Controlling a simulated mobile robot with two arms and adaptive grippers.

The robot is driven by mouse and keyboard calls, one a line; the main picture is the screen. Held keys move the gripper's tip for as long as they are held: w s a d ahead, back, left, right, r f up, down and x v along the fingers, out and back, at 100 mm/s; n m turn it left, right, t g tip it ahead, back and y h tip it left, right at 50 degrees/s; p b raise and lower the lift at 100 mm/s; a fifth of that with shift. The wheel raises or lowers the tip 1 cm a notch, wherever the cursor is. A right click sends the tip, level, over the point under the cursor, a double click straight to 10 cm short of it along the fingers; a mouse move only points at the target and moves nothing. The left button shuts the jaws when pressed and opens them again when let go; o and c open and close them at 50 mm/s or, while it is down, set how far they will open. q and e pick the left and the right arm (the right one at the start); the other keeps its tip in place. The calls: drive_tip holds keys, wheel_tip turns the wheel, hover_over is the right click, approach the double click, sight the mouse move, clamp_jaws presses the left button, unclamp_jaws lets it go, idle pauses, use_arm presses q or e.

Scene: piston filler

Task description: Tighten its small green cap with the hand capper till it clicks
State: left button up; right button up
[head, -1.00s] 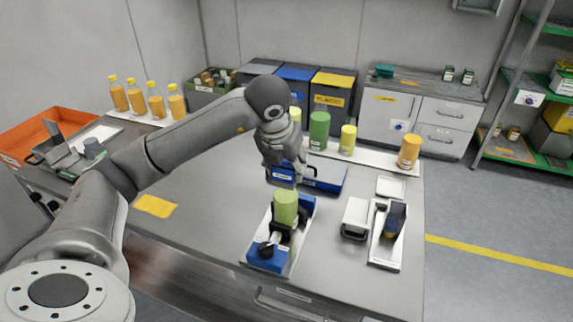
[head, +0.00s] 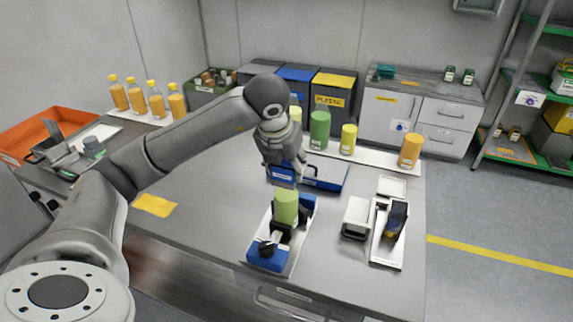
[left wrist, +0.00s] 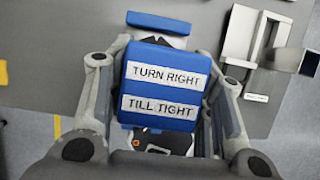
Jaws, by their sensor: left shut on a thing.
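The bottle (head: 286,207) with pale green contents stands upright in a dark clamp on the blue-ended fixture (head: 267,256) near the table's front. My left gripper (head: 288,182) is directly above it, pointing down. In the left wrist view, my left gripper (left wrist: 168,82) is shut on the blue hand capper (left wrist: 160,86), which carries the labels "TURN RIGHT" and "TILL TIGHT". The small green cap is hidden under the capper and gripper, so I cannot tell how it sits. My right gripper is not in view.
A blue tray (head: 325,177) lies behind the fixture. A white-topped device (head: 356,216) and a stand with a dark holder (head: 395,220) are to its right. Several filled bottles line the back mats. The table left of the fixture is mostly clear around a yellow note (head: 154,206).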

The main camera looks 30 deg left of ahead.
use_arm(q)
drive_tip(key=shift+f+m+h+b, duration=0.1)
drive_tip(key=shift+m+h+b, duration=0.3)
drive_tip(key=shift+m, duration=0.3)
drive_tip(key=shift+m+b, duration=0.5)
drive_tip(key=shift+m, duration=0.4)
drive_tip(key=m+h, duration=0.1)
drive_tip(key=m, duration=0.2)
drive_tip(key=shift+h, duration=0.3)
drive_tip(key=shift+m, duration=0.6)
drive_tip(key=shift+h, duration=0.3)
drive_tip(key=m, duration=0.2)
drive_tip(key=shift+m+g+h, duration=0.3)
drive_tip(key=shift+m+h, duration=0.1)
drive_tip(key=m, duration=0.3)
drive_tip(key=shift+r+g+h, duration=0.2)
drive_tip(key=shift+g+h, duration=0.2)
drive_tip(key=shift+f+m+g+p, duration=0.1)
drive_tip(key=shift+m+g+p, duration=0.25)
drive_tip(key=shift+m, duration=0.45)
drive_tip(key=shift+r, duration=0.2)
